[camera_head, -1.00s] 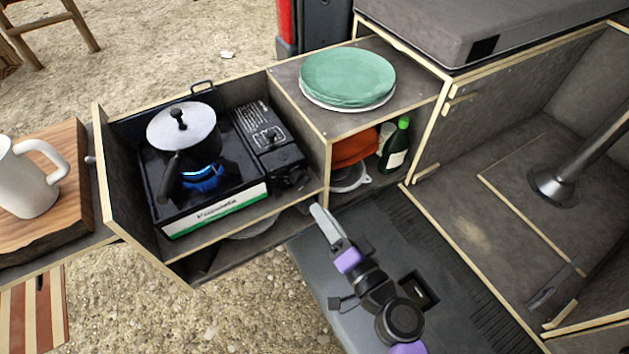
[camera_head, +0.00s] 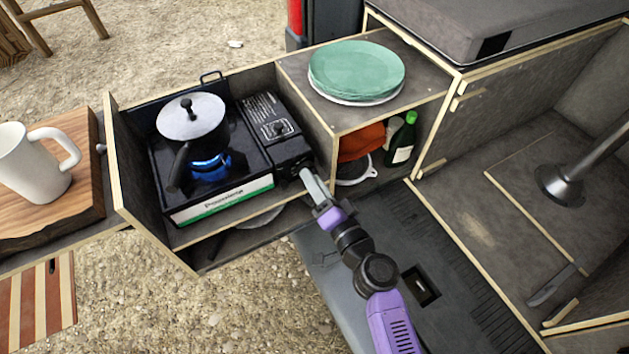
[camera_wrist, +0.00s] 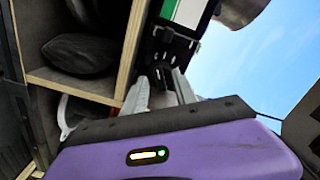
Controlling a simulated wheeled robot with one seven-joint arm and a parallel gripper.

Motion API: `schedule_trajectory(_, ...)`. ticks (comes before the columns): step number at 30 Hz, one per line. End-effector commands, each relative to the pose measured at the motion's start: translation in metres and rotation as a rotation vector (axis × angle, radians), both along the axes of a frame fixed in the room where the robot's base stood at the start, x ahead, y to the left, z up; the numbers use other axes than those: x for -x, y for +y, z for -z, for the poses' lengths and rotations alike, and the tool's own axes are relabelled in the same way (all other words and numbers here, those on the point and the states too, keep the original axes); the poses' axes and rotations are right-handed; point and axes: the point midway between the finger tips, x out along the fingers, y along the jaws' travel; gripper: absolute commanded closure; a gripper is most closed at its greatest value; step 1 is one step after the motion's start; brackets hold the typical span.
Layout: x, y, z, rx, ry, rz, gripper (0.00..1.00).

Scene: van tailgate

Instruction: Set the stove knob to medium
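The camping stove (camera_head: 222,202) sits in the pull-out box with a blue flame lit under a moka pot (camera_head: 191,121). Its knob is on the front of the black control side at the right; in the head view it is mostly hidden by my fingertips. My gripper (camera_head: 306,174) reaches up to that front face. In the wrist view my gripper (camera_wrist: 161,86) has its two fingers apart, with the dark knob (camera_wrist: 162,73) at or between their tips. Whether the fingers touch it cannot be told. The knob's setting cannot be read.
Green plates (camera_head: 356,68) stand on the shelf right of the stove. The box's wooden divider is close to my fingers. A white mug (camera_head: 35,165) stands on a board at the left.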

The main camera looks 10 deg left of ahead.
Motion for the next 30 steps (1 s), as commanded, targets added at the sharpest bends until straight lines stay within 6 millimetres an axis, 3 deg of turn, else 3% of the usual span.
schedule_trajectory(2,0.0002,-0.0001,0.0,0.0,0.0,0.0,0.68)
schedule_trajectory(7,0.0002,-0.0002,0.0,0.0,0.0,0.0,1.0)
schedule_trajectory(20,0.0003,-0.0005,0.0006,-0.028,0.019,0.0,1.0)
schedule_trajectory(30,0.0003,-0.0006,0.0006,-0.208,0.14,0.001,1.0)
